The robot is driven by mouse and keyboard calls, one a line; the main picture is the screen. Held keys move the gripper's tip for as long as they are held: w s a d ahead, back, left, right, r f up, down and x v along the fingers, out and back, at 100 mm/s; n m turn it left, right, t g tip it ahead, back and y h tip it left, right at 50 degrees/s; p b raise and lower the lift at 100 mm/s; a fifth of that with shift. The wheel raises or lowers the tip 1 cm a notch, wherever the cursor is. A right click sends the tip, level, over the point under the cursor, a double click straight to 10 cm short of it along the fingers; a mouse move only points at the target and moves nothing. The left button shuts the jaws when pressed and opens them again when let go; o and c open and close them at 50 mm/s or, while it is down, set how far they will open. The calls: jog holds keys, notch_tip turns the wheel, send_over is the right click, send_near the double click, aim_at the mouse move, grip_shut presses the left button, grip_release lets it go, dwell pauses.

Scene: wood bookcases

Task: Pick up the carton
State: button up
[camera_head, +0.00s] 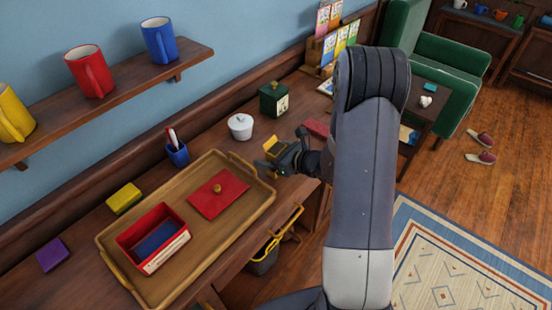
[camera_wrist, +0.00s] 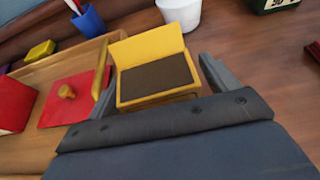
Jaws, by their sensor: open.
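A small yellow carton (camera_wrist: 158,84) with an open, raised lid and a dark brown inside stands on the wooden table just beyond my gripper in the wrist view. It also shows in the head view (camera_head: 274,145), partly hidden by my gripper. My gripper (camera_head: 279,157) is open; in the wrist view its two fingers (camera_wrist: 156,76) lie to the left and right of the carton. A gap shows at the right finger; at the left one I cannot tell whether it touches. The carton's lower front is hidden by my gripper.
A wooden tray (camera_head: 233,231) with a red box (camera_head: 153,238) and red lid (camera_head: 218,193) lies left of the carton. A dark red object (camera_head: 316,128) lies right.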

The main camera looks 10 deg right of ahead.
jog(key=shift+w+a+f, duration=0.1)
jog(key=shift+w, duration=0.1)
jog(key=shift+c, duration=0.4)
jog(key=c, duration=1)
